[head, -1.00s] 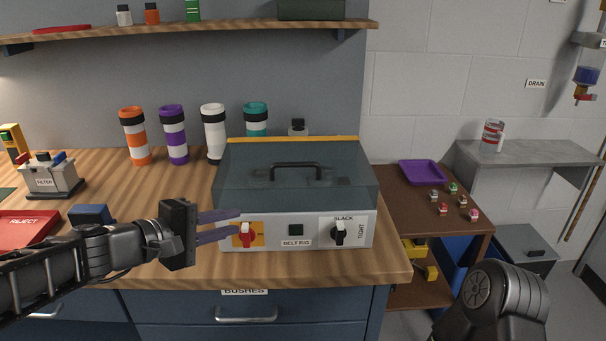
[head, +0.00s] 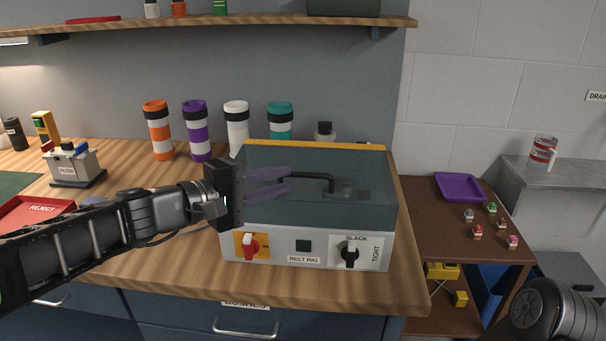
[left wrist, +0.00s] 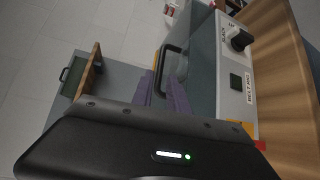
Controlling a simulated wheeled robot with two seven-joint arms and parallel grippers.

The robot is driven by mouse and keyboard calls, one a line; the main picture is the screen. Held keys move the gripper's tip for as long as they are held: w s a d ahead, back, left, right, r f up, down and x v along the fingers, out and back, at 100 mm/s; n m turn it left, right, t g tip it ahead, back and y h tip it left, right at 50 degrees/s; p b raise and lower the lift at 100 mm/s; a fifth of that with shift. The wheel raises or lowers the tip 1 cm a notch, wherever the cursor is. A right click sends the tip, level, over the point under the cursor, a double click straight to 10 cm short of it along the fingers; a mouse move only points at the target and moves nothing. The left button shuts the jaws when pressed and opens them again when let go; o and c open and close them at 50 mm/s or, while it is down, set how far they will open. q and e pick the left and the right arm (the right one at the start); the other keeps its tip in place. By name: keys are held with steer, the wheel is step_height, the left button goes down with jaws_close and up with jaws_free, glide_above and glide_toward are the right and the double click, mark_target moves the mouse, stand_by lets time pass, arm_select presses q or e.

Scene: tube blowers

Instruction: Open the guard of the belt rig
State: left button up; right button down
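The belt rig (head: 283,248) is a pale box on the bench. Its see-through grey guard (head: 365,205) is down over the top, with a yellow strip along the back edge. A black bar handle (head: 318,177) is on the guard; its left part is hidden behind my left gripper's fingers. My left gripper (head: 287,181) has its two purple fingers apart at the handle's left part; I cannot tell if they touch it. In the left wrist view, the handle (left wrist: 167,66) lies just beyond the fingertips (left wrist: 160,82). My right gripper is out of view.
The rig's front has a red switch (head: 250,246) and a black SLACK/TIGHT knob (head: 350,252). Several striped tumblers (head: 196,130) stand behind and left. A red REJECT tray (head: 38,212) is at the left. A shelf (head: 250,22) runs above.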

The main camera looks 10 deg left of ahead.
mark_target(299, 176)
arm_select(q)
steer(key=x, duration=0.6)
steer(key=shift+w+d+f+p, duration=0.1)
steer(key=shift+w+p, duration=0.05)
steer(key=shift+p, duration=0.15)
jaws_close()
stand_by(1.1)
